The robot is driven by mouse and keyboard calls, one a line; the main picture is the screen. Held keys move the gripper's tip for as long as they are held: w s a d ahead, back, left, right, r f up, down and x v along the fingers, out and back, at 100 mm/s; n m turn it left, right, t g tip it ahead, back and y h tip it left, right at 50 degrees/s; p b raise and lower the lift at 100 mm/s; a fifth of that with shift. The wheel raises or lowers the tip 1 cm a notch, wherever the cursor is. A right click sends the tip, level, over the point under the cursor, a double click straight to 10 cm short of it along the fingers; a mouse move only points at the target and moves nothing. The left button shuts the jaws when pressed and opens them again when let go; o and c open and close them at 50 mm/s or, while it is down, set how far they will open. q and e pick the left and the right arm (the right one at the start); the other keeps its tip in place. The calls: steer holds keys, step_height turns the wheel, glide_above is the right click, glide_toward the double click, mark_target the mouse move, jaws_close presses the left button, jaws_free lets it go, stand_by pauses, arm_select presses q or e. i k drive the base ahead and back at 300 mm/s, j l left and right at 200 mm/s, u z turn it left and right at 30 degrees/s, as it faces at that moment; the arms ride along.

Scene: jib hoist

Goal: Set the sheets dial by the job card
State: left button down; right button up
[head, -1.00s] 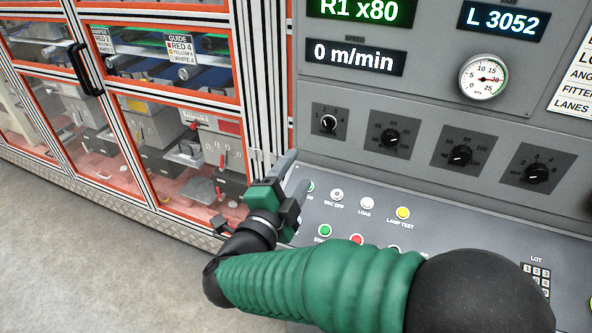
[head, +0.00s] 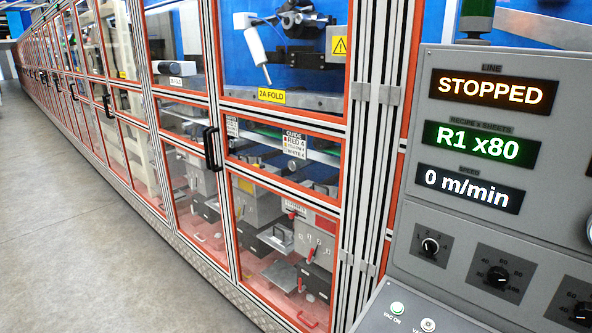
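The control panel (head: 400,210) stands at the right of the head view. A small dial (head: 430,245) marked 1 to 4 sits below the displays. A second dial (head: 498,276), with a larger scale that includes 40, 60 and 80, is to its right. I cannot make out its pointer for certain. A third dial (head: 582,313) is cut by the right edge. No job card shows in this view. Neither gripper is in view.
The line display (head: 494,91) reads STOPPED and the speed display (head: 469,188) 0 m/min. A VAC ON button (head: 397,308) sits on the lower console. An orange-framed glazed machine (head: 285,215) with a guide label (head: 295,144) runs along the left. Grey floor (head: 75,240) is clear.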

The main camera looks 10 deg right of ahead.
mark_target(497, 276)
steer(key=z, duration=2.05)
